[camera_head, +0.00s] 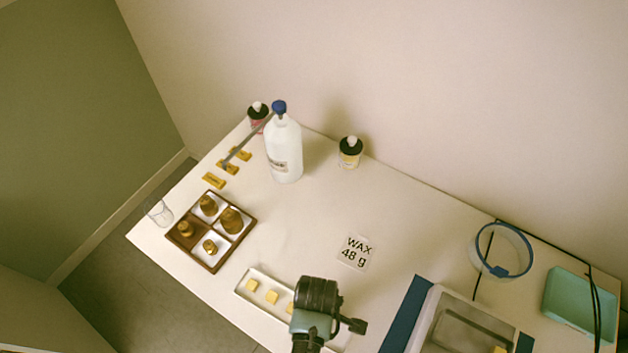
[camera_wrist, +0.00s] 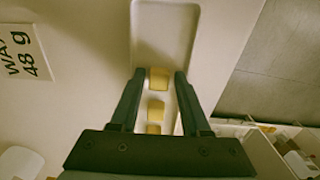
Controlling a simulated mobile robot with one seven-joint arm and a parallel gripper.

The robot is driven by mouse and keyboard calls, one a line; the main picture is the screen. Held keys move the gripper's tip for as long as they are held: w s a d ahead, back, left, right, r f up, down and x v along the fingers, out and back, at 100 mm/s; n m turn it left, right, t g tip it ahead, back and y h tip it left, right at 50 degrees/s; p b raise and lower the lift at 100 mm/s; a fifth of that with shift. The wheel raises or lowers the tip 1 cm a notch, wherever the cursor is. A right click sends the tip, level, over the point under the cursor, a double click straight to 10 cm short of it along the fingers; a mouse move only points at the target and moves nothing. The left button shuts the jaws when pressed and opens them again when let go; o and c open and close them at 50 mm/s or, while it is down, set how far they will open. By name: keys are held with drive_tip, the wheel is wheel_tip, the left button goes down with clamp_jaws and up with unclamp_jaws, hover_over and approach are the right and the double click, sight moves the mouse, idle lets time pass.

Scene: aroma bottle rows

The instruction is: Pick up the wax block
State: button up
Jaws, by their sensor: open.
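Yellow wax blocks (camera_head: 271,297) lie in a row in a shallow white tray (camera_head: 246,276) at the table's front edge. My arm's end stands over the right part of the tray in the head view and hides that part; the fingertips do not show there. In the wrist view my gripper (camera_wrist: 160,73) is open. One wax block (camera_wrist: 159,79) appears between its fingertips, with a gap on each side. Two more blocks (camera_wrist: 155,109) appear lower, between the fingers. The tray (camera_wrist: 165,20) is empty toward the top. I cannot tell the fingertips' height above the blocks.
A card (camera_head: 355,252) reads "WAX 48 g". A divided wooden box (camera_head: 236,246) holds brown bottles at left. A white bottle (camera_head: 284,150) with a blue cap stands behind. A glass-topped device (camera_head: 465,330), a clear round vessel (camera_head: 502,250) and a green tray (camera_head: 580,300) stand right.

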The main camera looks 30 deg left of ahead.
drive_tip(key=shift+c, duration=0.3)
clamp_jaws()
